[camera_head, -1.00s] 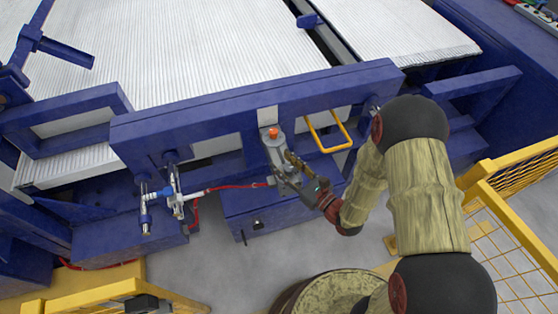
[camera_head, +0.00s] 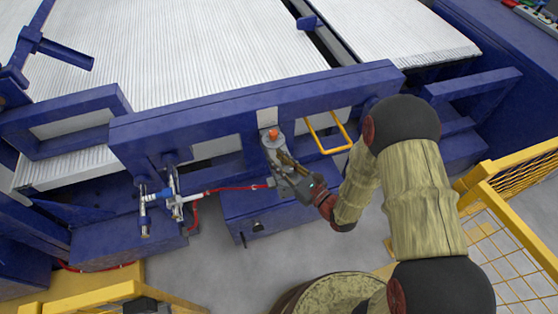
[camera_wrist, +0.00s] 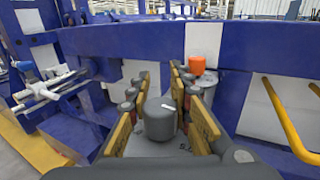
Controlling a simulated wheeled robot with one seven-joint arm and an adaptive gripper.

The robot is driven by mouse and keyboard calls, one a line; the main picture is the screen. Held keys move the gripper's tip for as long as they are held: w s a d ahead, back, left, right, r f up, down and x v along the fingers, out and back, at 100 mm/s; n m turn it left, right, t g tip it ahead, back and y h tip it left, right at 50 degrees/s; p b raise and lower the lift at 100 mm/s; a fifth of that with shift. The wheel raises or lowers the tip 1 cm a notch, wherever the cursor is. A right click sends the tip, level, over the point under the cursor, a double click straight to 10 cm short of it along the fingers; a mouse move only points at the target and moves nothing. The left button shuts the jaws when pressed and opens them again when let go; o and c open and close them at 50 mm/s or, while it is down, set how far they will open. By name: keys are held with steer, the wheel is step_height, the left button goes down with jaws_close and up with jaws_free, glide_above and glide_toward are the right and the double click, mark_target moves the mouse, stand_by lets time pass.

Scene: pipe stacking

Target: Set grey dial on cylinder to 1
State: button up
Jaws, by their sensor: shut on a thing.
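The grey dial (camera_wrist: 159,122) is a short, round knob with a white pointer mark near its top right edge. It sits between the yellow-padded fingers of my gripper (camera_wrist: 160,95), which is shut on it. The grey cylinder (camera_wrist: 203,84), with an orange cap (camera_wrist: 197,65), stands just behind. In the head view, my gripper (camera_head: 286,163) is at the grey cylinder (camera_head: 272,141) below the orange cap (camera_head: 273,133), and the dial is hidden by the fingers. Dark lettering by the dial is partly covered; I cannot read the dial's setting.
A yellow handle (camera_head: 328,134) is close to the right of the cylinder. A red hose (camera_head: 236,187) runs left to a white valve fitting (camera_head: 179,196). Blue frame beams (camera_head: 215,112) lie behind, and yellow fencing (camera_head: 510,215) stands at the right.

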mark_target(282, 187)
jaws_close()
stand_by(0.3)
